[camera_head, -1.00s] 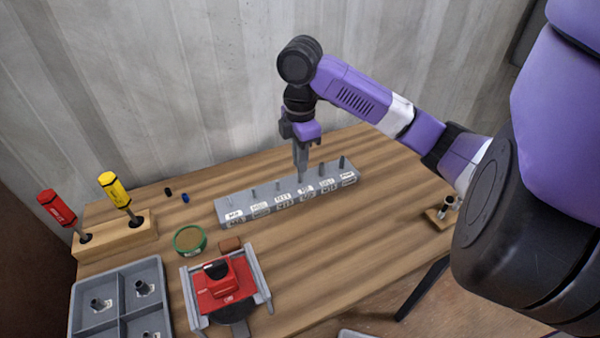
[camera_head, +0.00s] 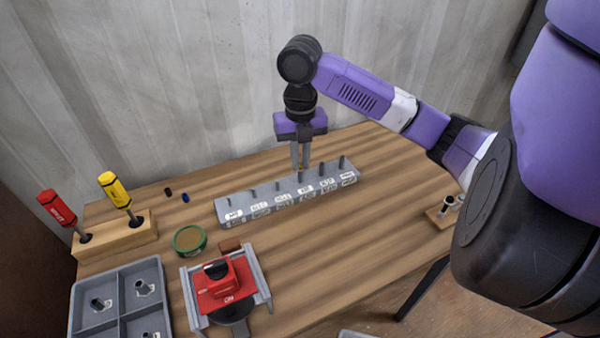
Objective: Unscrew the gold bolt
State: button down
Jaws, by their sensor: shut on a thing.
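A long grey block (camera_head: 238,219) with a row of upright bolts and white labels stands in the middle of the table. My gripper (camera_head: 301,168) points straight down over the block, right of its middle, with its fingers shut on one bolt (camera_head: 300,175) of the row. The fingers hide part of this bolt. Its colour is too small to tell, so I cannot confirm that it is the gold one. Other bolts stand on both sides of the fingers, such as one at the right end (camera_head: 341,163).
A wooden holder (camera_head: 140,233) with a red and a yellow screwdriver stands at the left. A grey divided tray (camera_head: 120,265), a green round tin (camera_head: 189,240) and a red device (camera_head: 222,290) are in front. A small wooden block (camera_head: 437,217) is at the right.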

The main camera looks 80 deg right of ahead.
aim_at(300, 166)
jog(key=shift+r+p, duration=1.85)
jog(key=shift+r, duration=0.85)
